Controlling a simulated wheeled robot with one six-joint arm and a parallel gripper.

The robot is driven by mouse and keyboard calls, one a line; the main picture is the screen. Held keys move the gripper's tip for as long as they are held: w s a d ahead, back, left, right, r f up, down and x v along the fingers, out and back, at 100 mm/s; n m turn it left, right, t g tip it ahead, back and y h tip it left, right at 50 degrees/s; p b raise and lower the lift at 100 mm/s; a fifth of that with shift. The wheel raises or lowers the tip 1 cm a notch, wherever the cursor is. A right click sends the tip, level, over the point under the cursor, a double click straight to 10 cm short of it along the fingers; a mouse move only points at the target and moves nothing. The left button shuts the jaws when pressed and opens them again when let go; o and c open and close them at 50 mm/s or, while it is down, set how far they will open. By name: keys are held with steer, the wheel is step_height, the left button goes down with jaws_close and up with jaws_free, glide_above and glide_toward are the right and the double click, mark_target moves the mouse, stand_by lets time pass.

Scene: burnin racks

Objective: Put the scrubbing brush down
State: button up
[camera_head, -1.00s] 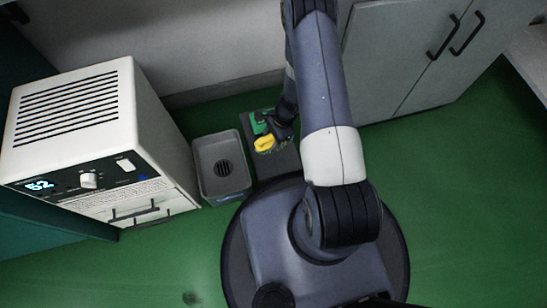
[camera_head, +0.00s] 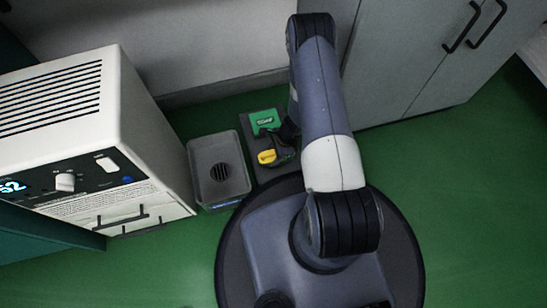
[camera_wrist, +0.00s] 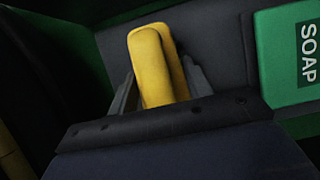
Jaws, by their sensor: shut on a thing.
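The scrubbing brush shows as a yellow block (camera_wrist: 150,62) in the wrist view and as a small yellow shape (camera_head: 267,157) in the head view. My gripper (camera_wrist: 160,86) is shut on it, with a grey finger on each side. The brush is over a dark mat (camera_head: 281,174) on the floor. I cannot tell whether it touches the mat. Its underside is hidden. In the head view my arm hides most of the gripper.
A green soap box (camera_head: 265,121) stands on the mat's far end, close to the brush; its label reads SOAP in the wrist view (camera_wrist: 288,58). A grey basin with a drain (camera_head: 205,195) is left of the mat. A white machine (camera_head: 125,100) and grey cabinets (camera_head: 400,60) flank the spot.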

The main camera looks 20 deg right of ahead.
steer(key=shift+f, duration=0.7)
steer(key=shift+f, duration=0.1)
steer(key=o, duration=1.1)
steer(key=p+v, duration=0.5)
steer(key=v, duration=0.7)
